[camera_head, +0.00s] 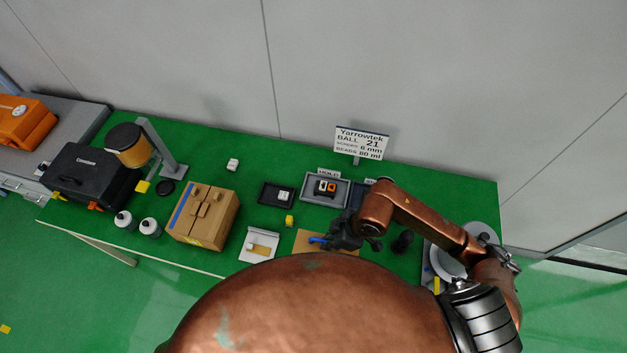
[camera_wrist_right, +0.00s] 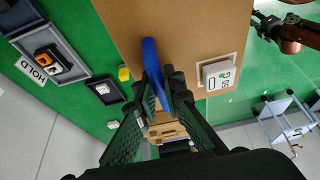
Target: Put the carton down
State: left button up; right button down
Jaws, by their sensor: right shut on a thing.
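The brown carton (camera_head: 209,211) with a blue stripe along one edge stands on the green table, left of the middle. Part of it shows behind the fingers in the right wrist view (camera_wrist_right: 165,130). My right gripper (camera_head: 343,238) is to the right of it, apart from it. That gripper (camera_wrist_right: 165,90) is shut on a long blue thing (camera_wrist_right: 150,52), over a flat brown board (camera_wrist_right: 120,25). Whether the blue thing touches the board is unclear. My left gripper (camera_wrist_right: 267,24) shows small at the upper right of the right wrist view; its jaws are unclear.
Grey HOLD tray (camera_head: 310,199), small dark tray (camera_head: 264,196) and yellow cube (camera_head: 290,221) lie behind the board. A white piece (camera_head: 247,246) lies between carton and board. Two white bottles (camera_head: 150,228) stand left of the carton. A sign (camera_head: 360,143) stands at the back.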

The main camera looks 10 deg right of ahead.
jog(key=w+d+m+b, duration=0.2)
jog(key=w+d+b, duration=0.7)
jog(key=w+b, duration=0.5)
jog(key=shift+w+d+r+t+b, duration=0.25)
jog(key=shift+w+t+b, duration=0.05)
jog(key=shift+t, duration=0.1)
jog(key=shift+a, duration=0.15)
jog(key=shift+s, duration=0.1)
dwell(0.4)
